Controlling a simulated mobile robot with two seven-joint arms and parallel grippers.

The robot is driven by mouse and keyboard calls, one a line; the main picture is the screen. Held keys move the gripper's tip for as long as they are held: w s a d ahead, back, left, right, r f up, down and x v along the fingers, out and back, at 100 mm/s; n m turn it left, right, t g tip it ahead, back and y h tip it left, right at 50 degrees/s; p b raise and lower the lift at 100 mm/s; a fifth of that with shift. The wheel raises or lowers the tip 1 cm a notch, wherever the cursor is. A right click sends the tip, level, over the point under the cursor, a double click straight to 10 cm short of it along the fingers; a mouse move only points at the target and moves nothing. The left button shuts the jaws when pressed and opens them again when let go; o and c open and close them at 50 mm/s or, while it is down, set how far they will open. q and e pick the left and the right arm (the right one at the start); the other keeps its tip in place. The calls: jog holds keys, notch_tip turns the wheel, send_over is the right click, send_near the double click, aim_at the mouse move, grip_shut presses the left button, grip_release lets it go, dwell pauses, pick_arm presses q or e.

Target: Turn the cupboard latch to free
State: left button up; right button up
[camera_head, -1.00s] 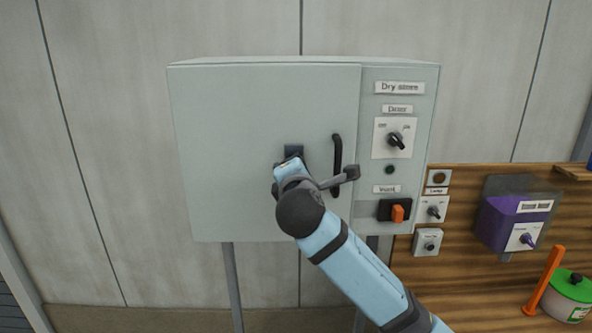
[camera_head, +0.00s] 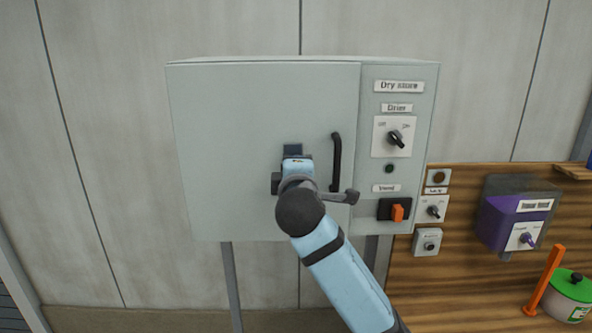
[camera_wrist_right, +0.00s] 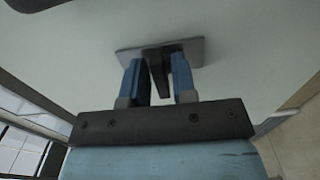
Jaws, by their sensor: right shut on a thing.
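The grey cupboard (camera_head: 235,120) hangs in the middle of the head view with its door closed. Its latch has a dark plate (camera_head: 292,150) on the door, left of the black door handle (camera_head: 336,162). My right gripper (camera_head: 296,160) is at the latch and hides most of it in the head view. In the right wrist view the gripper's two blue fingers (camera_wrist_right: 160,85) stand on either side of the dark latch lever (camera_wrist_right: 158,78), shut on it, in front of its grey plate (camera_wrist_right: 192,50). My left gripper is not in view.
Right of the door is a panel with a drier knob (camera_head: 396,138), a small dark button (camera_head: 389,168) and an orange vent switch (camera_head: 398,213). Further right, a wooden board (camera_head: 460,270) bears small switches and a purple box (camera_head: 500,222). The wall left of the cupboard is clear.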

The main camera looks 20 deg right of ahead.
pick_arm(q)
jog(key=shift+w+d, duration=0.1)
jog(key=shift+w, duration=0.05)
pick_arm(e)
jog(key=o, duration=0.5)
jog(key=shift+o, duration=0.9)
pick_arm(q)
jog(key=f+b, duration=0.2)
jog(key=b, duration=0.1)
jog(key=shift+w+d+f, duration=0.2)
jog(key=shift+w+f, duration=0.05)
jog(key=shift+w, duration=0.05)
pick_arm(e)
jog(key=v, duration=1.3)
jog(key=shift+s, duration=0.4)
